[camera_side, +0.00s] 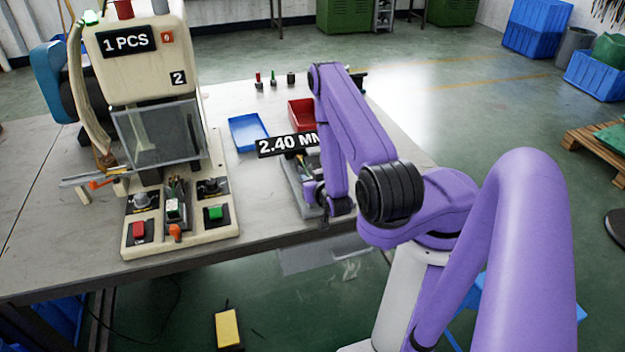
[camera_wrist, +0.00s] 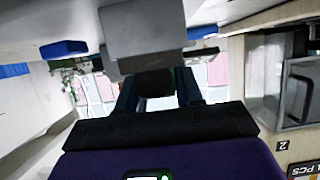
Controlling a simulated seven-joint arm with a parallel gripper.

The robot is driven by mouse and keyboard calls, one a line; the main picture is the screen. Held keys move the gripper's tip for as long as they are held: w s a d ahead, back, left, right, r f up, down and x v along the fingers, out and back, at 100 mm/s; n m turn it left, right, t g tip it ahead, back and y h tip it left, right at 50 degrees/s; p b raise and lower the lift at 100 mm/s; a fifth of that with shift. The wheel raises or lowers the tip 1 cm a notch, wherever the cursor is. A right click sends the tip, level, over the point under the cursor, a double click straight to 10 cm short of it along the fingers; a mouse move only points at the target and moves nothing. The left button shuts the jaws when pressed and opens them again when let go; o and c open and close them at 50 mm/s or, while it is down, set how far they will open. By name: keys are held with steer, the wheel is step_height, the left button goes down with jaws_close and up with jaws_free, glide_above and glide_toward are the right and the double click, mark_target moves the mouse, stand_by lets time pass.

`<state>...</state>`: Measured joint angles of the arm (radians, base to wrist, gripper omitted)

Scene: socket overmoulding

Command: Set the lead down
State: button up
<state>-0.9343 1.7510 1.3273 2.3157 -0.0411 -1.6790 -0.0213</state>
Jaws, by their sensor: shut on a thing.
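In the wrist view my gripper (camera_wrist: 157,86) has its two dark fingers close around a small dark piece (camera_wrist: 154,82). I take this piece to be the end of the lead; the rest of the lead cannot be made out. A grey block (camera_wrist: 142,30) lies just beyond the fingertips; whether the held piece touches it, I cannot tell. In the side view my wrist is low over the right part of the table, beside a grey fixture plate (camera_side: 293,178) with a 2.40 MM readout (camera_side: 288,144). My arm hides the fingertips and the held piece there.
A cream moulding machine (camera_side: 140,65) with a clear guard and buttons stands on the left of the table (camera_side: 60,190). A blue tray (camera_side: 247,133) and a red bin (camera_side: 302,114) sit behind the readout. Several small items stand at the table's back.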

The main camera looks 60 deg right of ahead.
steer(key=shift+f, duration=0.2)
steer(key=o, duration=1)
steer(key=shift+o, duration=0.2)
steer(key=v, duration=0.7)
steer(key=shift+s+a+r, duration=0.15)
steer(key=shift+s, duration=0.05)
